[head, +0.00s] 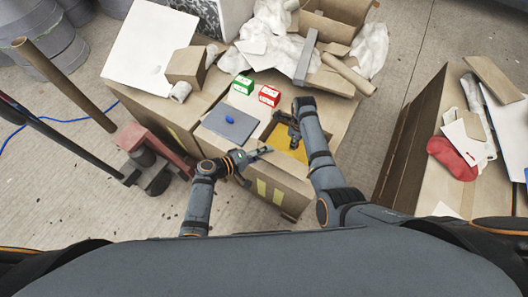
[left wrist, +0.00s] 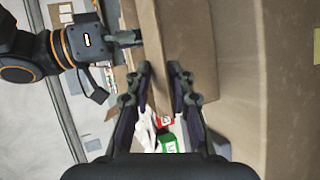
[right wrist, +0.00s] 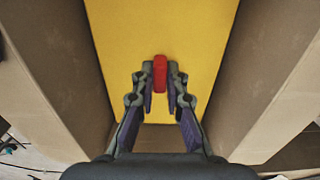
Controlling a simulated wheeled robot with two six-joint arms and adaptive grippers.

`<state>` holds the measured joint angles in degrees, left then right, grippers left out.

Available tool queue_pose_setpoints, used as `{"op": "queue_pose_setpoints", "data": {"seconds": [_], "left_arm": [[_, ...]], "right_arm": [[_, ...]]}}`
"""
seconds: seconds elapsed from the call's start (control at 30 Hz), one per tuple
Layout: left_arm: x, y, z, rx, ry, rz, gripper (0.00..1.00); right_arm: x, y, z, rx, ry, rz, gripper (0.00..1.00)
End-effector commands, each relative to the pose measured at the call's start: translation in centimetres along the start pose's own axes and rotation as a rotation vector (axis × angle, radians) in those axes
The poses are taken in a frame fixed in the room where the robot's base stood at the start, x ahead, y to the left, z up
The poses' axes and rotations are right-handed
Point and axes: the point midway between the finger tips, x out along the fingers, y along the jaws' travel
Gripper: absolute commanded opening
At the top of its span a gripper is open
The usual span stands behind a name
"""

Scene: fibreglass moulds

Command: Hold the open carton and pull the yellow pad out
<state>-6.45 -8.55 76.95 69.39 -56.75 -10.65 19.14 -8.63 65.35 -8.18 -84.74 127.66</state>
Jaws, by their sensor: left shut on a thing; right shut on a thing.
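The yellow pad (head: 283,133) lies down inside the open carton, between its brown walls. In the right wrist view the pad (right wrist: 160,30) fills the space between two carton walls (right wrist: 268,75). A red tab (right wrist: 160,68) stands at the pad. My right gripper (right wrist: 160,80) is shut on this tab; in the head view the gripper (head: 294,139) is inside the carton opening. My left gripper (head: 265,152) is at the carton's near left edge. In the left wrist view its fingers (left wrist: 159,70) are shut on the brown carton wall (left wrist: 150,35).
Left of the opening are a grey board (head: 230,124) with a blue item (head: 229,121), a green box (head: 243,84) and a red box (head: 269,95). Packing scraps (head: 290,45) lie behind.

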Motion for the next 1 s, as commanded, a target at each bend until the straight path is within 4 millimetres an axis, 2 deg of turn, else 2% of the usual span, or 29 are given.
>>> {"op": "queue_pose_setpoints", "data": {"seconds": [0.03, 0.53, 1.0], "left_arm": [[-0.1, -0.4, 0.1, -0.001, -0.002, -0.009, 0.04], [-0.1, -0.6, 0.2, -0.002, -0.003, -0.011, 0.04], [-0.1, -0.7, 0.3, -0.003, -0.004, -0.012, 0.04]], "right_arm": [[0.0, 0.0, 0.0, 0.0, 0.0, 0.0, 0.0], [-0.1, 0.0, 0.0, 0.0, 0.0, 0.0, 0.0], [-2.8, 0.0, 0.0, 0.0, -0.001, -0.002, 0.0]]}}
